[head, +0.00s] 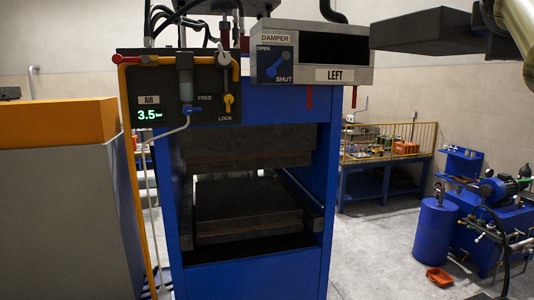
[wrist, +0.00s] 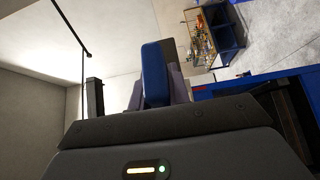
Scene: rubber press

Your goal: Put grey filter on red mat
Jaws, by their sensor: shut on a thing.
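In the wrist view my gripper (wrist: 155,100) points away from the camera, its dark body across the bottom. It is shut on a narrow thing with a rounded blue face and grey parts beside and behind it. I cannot tell whether this is the grey filter, nor where the finger pads end and the thing begins. My gripper does not show in the head view. I cannot make out the red mat in either view.
The blue press (head: 258,278) stands ahead, with dark plates inside. A DAMPER box (head: 310,53) and an AIR panel (head: 190,85) hang on its front. An orange-topped grey cabinet (head: 60,190) is at left. A railed blue bench (head: 385,165) and blue machinery (head: 437,230) stand at right.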

